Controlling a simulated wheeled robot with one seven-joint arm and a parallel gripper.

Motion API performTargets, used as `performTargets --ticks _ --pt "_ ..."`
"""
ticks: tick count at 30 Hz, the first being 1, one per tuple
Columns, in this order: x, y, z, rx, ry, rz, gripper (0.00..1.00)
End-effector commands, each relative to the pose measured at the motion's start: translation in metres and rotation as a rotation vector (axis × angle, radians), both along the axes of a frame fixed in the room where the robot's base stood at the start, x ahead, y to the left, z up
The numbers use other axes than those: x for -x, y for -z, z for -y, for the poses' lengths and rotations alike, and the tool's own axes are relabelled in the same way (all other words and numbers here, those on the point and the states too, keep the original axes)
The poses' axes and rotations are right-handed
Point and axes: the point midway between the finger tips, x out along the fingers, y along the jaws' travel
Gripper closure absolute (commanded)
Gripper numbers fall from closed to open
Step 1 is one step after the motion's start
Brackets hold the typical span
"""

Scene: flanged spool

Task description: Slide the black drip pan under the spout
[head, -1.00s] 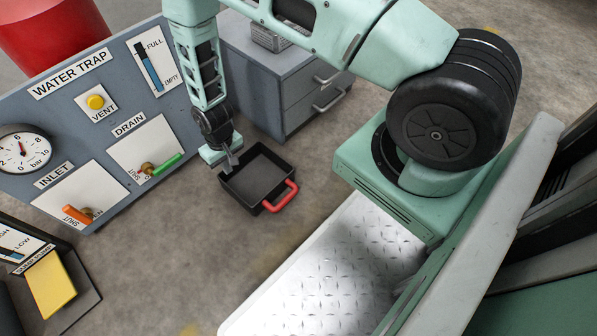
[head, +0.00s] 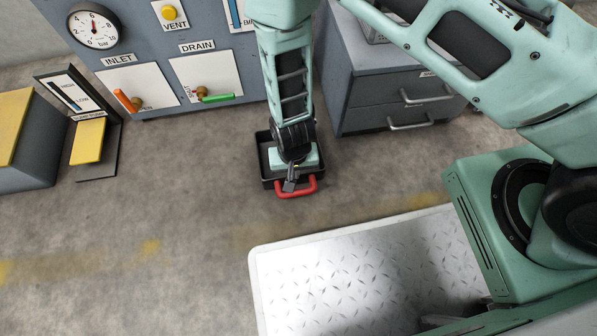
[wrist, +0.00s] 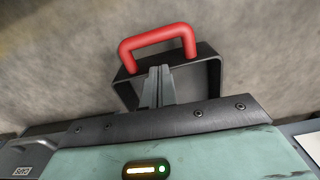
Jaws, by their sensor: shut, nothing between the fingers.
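The black drip pan (head: 265,165) sits on the floor, right of and in front of the drain valve. Its red handle (head: 299,192) faces the bottom of the head view. My gripper (head: 290,186) is shut and empty, pointing down over the pan's handle side and covering much of its inside. In the wrist view the shut fingers (wrist: 158,87) overlap the black pan (wrist: 210,85), just short of the red handle (wrist: 158,40); contact cannot be told. The drain valve (head: 202,92) has a brass body and a green lever. A separate spout cannot be made out.
The water trap panel (head: 150,42) stands behind with an orange inlet lever (head: 125,100). A grey drawer cabinet (head: 372,95) stands close at the pan's right. A yellow pedal (head: 88,140) is at the left. The floor left and front of the pan is clear.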

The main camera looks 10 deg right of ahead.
Motion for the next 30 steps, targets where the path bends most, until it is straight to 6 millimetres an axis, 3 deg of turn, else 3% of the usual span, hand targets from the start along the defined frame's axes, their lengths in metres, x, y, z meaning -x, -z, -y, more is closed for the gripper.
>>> performTargets --ticks 9,15,30 --pt "0.0 0.059 0.0 0.0 0.0 0.0 1.0" --pt "0.0 0.084 0.0 0.0 -0.001 0.0 1.0" --pt "-0.004 0.084 0.0 -0.001 0.0 0.001 1.0"
